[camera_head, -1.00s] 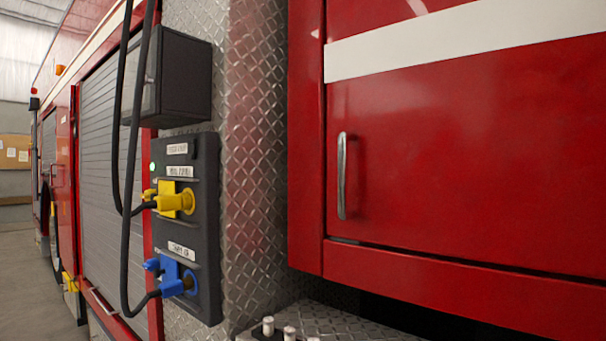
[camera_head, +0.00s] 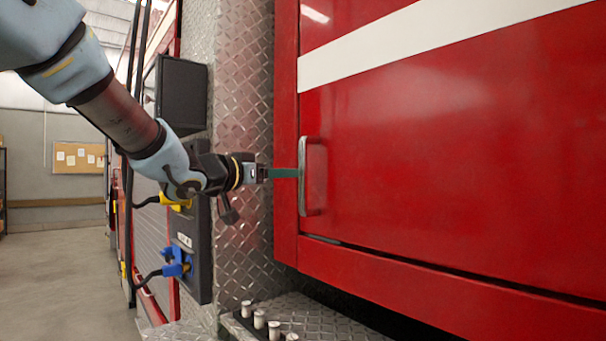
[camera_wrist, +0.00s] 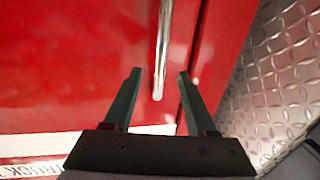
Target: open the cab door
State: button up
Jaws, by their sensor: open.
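The red cab door (camera_head: 440,150) with a white stripe fills the right of the head view and looks closed. Its upright metal handle (camera_head: 311,176) is near the door's left edge. My gripper (camera_head: 298,173) reaches in from the left with its green fingers at the handle. In the wrist view the door handle (camera_wrist: 163,45) runs down between the two spread fingers of my gripper (camera_wrist: 159,75), and its end lies between the fingertips. The fingers are open, with a gap on each side of the handle. I cannot tell whether either finger touches it.
Diamond-plate metal (camera_head: 245,120) stands left of the door. A dark panel with a yellow plug (camera_head: 175,202) and a blue plug (camera_head: 176,262) is behind my arm, with hanging black cables. A step with several short posts (camera_head: 260,320) is below. Open floor (camera_head: 60,280) lies left.

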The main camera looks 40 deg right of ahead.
jog(key=p, duration=0.1)
send_over(303, 205)
jog(key=shift+w+d, duration=0.35)
jog(key=shift+w, duration=0.05)
jog(key=shift+c, duration=0.4)
grip_shut()
dwell(0.8)
